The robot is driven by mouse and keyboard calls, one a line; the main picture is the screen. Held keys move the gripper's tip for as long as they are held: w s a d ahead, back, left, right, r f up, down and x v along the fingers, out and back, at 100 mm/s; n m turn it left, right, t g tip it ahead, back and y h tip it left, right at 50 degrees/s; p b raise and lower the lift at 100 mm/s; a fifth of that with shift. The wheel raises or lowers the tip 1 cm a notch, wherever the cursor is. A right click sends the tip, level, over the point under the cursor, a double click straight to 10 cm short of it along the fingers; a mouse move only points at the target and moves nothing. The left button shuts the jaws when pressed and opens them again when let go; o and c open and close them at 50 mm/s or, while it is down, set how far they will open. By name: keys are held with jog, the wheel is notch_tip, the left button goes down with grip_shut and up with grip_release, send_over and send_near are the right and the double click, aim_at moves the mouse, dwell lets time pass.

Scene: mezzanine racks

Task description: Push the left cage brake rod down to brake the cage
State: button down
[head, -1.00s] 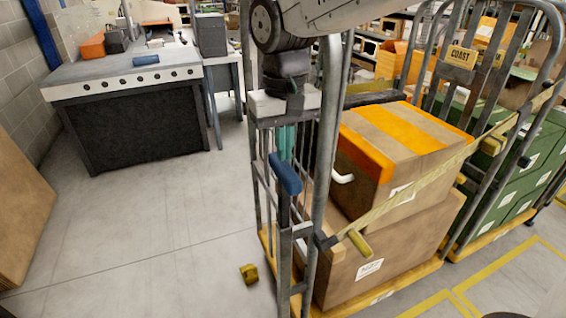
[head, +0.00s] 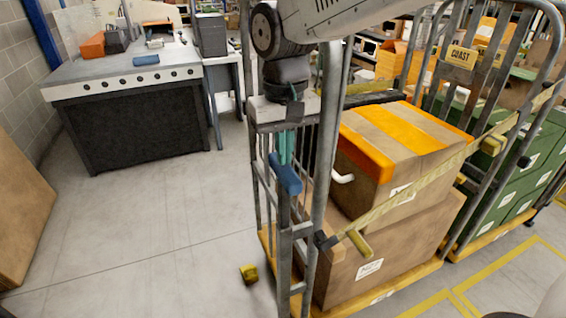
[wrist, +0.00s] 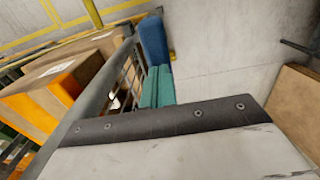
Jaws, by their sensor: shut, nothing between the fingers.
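The left cage (head: 323,150) is a grey metal roll cage holding cardboard boxes. Its brake rod has a blue grip (head: 287,180) standing at the cage's near left corner, tilted. My gripper (head: 284,160) points down with its teal fingers shut, just above and behind the top of the blue grip. In the wrist view the teal fingers (wrist: 157,87) lie close together and the blue grip (wrist: 153,40) shows just beyond them. I cannot tell whether the fingertips touch the grip. The lower end of the rod is hard to make out among the bars.
A cardboard box with orange tape (head: 405,140) sits on a larger box (head: 385,250) in the cage. A second cage with green crates (head: 515,170) stands at right. A workbench (head: 130,85) is at back left.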

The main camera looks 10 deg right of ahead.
aim_at(284, 175)
jog(key=shift+f, duration=3)
jog(key=shift+r, duration=3.55)
jog(key=s+d+f+m+t, duration=0.1)
jog(key=s+d+f+m, duration=0.1)
jog(key=s+d, duration=1.7)
jog(key=shift+s+d+m, duration=0.25)
jog(key=shift+d+m, duration=0.35)
jog(key=shift+d, duration=0.3)
